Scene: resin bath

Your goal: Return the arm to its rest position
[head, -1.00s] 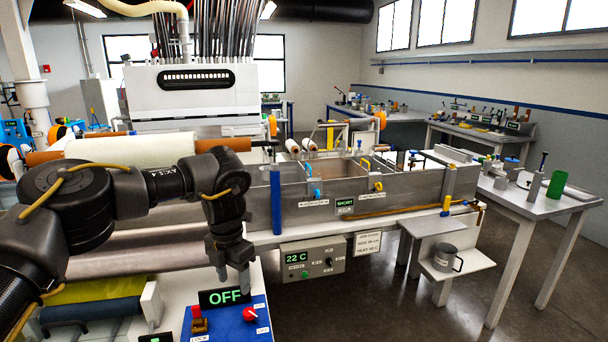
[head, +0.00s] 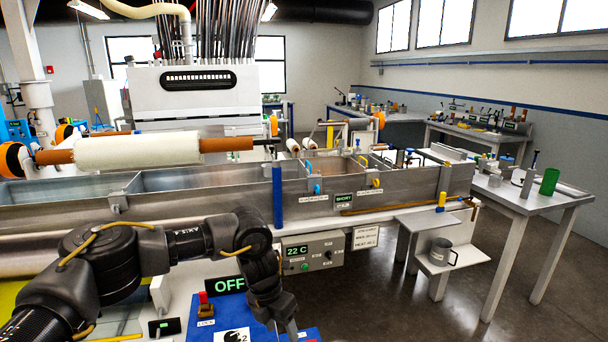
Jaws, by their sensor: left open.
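My left arm comes in from the lower left of the head view. Its gripper (head: 284,325) points down over the blue control panel (head: 259,333) at the bottom of the picture. The jaws are open and I see nothing between them. The fingertips are close to the lower edge of the picture, and whether they touch the panel I cannot tell. The red knob seen on the panel earlier is hidden now. My right gripper is not in view.
The long metal resin bath (head: 400,190) runs across behind my arm, with a white roller (head: 140,150) above its left part. A control box (head: 309,253) reads 22 C. A grey mug (head: 442,254) stands on a low shelf at right.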

